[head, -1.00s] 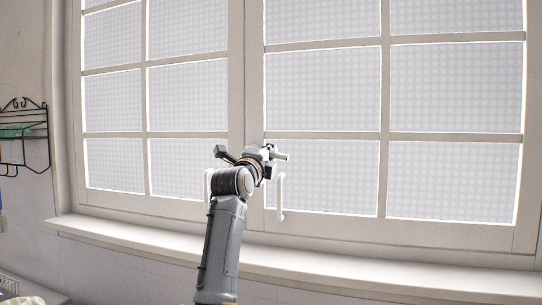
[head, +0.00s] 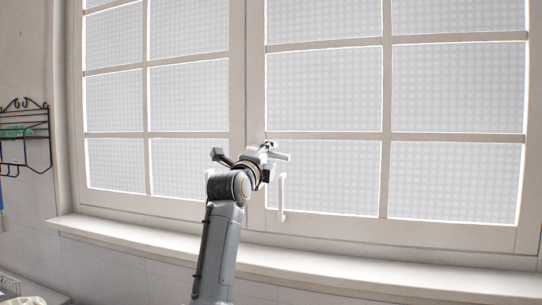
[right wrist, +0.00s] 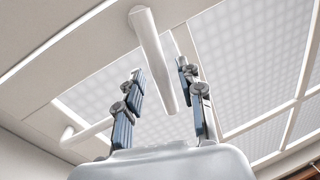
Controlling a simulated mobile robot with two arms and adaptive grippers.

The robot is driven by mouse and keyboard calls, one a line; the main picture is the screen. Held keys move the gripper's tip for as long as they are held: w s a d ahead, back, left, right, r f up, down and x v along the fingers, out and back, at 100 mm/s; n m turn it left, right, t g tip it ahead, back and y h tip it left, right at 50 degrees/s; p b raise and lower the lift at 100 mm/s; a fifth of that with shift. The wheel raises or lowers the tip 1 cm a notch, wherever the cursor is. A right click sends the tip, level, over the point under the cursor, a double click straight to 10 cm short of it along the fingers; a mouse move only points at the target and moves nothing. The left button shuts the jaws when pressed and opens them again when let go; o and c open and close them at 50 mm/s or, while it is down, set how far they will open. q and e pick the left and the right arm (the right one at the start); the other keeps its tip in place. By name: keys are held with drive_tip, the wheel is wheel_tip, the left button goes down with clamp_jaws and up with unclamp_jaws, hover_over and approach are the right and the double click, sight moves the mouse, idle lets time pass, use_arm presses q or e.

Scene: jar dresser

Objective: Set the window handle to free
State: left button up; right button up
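The window handle (right wrist: 158,65) is a straight white bar in the right wrist view. It runs down from a rounded end at the top, between the two fingers of my right gripper (right wrist: 163,92). Gaps show on both sides of the bar, so the fingers are open around it and apart from it. The gripper's fingers are too small there to read. My left gripper is out of view.
The sill (head: 350,270) runs below the window. A black wire rack (head: 25,140) hangs on the left wall.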

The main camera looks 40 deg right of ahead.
drive_tip(key=v, duration=1)
drive_tip(key=shift+a, duration=0.3)
drive_tip(key=shift+f, duration=0.1)
